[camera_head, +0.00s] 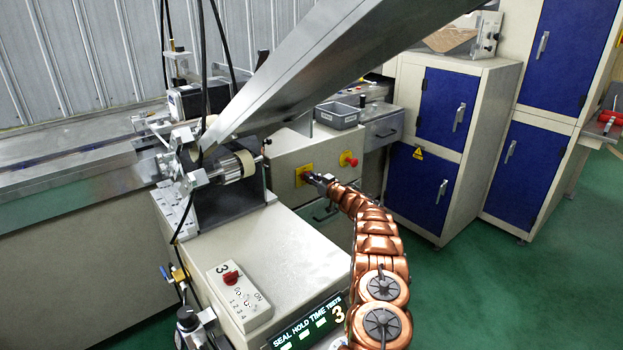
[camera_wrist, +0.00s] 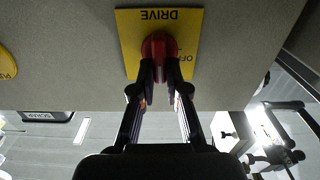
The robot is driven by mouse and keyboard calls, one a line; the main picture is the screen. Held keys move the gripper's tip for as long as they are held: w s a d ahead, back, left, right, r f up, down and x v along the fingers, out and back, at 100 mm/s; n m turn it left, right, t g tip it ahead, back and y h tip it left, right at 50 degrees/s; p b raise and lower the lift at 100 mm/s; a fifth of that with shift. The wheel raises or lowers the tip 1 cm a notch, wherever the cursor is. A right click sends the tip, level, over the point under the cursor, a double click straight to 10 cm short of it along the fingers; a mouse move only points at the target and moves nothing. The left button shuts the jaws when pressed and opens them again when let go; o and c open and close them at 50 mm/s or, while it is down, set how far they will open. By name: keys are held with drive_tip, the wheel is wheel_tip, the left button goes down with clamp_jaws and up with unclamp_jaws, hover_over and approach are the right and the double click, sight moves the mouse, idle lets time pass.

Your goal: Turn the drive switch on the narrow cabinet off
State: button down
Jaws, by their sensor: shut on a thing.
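The drive switch is a red knob (camera_wrist: 159,45) on a yellow plate (camera_wrist: 128,32) marked DRIVE, upside down in the wrist view. Part of an OFF mark shows at the plate's right side. My gripper (camera_wrist: 160,68) has both fingertips closed on the knob from the front. The knob's pointing direction is hidden. In the head view, my gripper (camera_head: 314,180) reaches the yellow plate (camera_head: 304,171) on the pale front of the narrow cabinet (camera_head: 284,157); the knob is hard to see there.
A second yellow plate with a red button (camera_head: 348,159) sits right of the drive plate. A grey tray (camera_head: 337,115) stands behind. A box with a red switch (camera_head: 232,279) and a display (camera_head: 308,322) are nearer. Blue-door cabinets (camera_head: 447,107) stand right; green floor (camera_head: 450,290) is clear.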

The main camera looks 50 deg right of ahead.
drive_tip(key=shift+f+n, duration=0.1)
drive_tip(key=shift+n, duration=0.2)
drive_tip(key=shift+a+f+n+b, duration=0.2)
drive_tip(key=shift+n+b, duration=1.05)
drive_tip(key=shift+n, duration=1.55)
drive_tip(key=shift+a+f+n+b, duration=0.25)
drive_tip(key=shift+n+b, duration=1)
drive_tip(key=shift+n, duration=1.55)
drive_tip(key=shift+a+f+n+b, duration=0.2)
drive_tip(key=shift+n+b, duration=1.05)
drive_tip(key=shift+n, duration=1.85)
drive_tip(key=c, duration=1.2)
unclamp_jaws()
drive_tip(key=shift+r, duration=0.1)
